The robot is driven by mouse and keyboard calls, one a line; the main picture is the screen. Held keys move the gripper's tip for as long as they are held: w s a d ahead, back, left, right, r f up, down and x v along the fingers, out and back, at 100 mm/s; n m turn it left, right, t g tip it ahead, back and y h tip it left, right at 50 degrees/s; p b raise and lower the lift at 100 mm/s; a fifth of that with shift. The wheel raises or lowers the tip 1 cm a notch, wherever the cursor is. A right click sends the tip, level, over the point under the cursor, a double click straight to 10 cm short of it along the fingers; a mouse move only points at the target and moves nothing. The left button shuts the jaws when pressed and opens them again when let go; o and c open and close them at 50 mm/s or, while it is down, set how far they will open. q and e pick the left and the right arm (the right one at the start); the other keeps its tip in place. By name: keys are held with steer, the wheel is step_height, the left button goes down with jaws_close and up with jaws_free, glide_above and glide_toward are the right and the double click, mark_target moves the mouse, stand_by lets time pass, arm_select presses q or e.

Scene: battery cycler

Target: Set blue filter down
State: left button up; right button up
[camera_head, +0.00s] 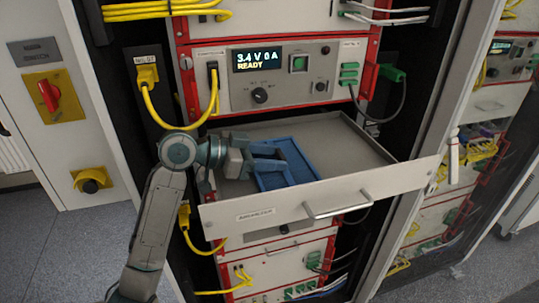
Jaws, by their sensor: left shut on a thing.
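The blue filter (297,160) is a flat rectangular piece in the open drawer (345,142), left of its middle. My left gripper (268,160) reaches in over the drawer's left side and is shut on the left part of the filter. The fingers hide part of the filter. I cannot tell whether the filter touches the drawer floor. My right gripper is not in view.
The drawer front (270,212) carries a label and a metal handle (337,204). Above is a cycler unit (280,75) showing "3.4 V 0 A READY", with yellow cables (215,95) hanging near my arm. The drawer's right part is bare.

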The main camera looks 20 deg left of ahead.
arm_select(q)
steer(key=o, duration=0.6)
steer(key=shift+f, duration=0.15)
steer(key=shift+c, duration=0.2)
steer(key=o, duration=0.4)
steer(key=shift+o, duration=0.2)
steer(key=shift+r, duration=0.2)
steer(key=shift+s+a+b, duration=0.15)
steer(key=shift+a+b, duration=0.15)
steer(key=shift+a, duration=0.05)
steer(key=b+v, duration=0.2)
steer(key=v, duration=0.3)
steer(key=shift+b+v, duration=0.4)
steer(key=shift+v, duration=0.5)
steer(key=shift+d+r, duration=0.1)
steer(key=shift+r, duration=0.05)
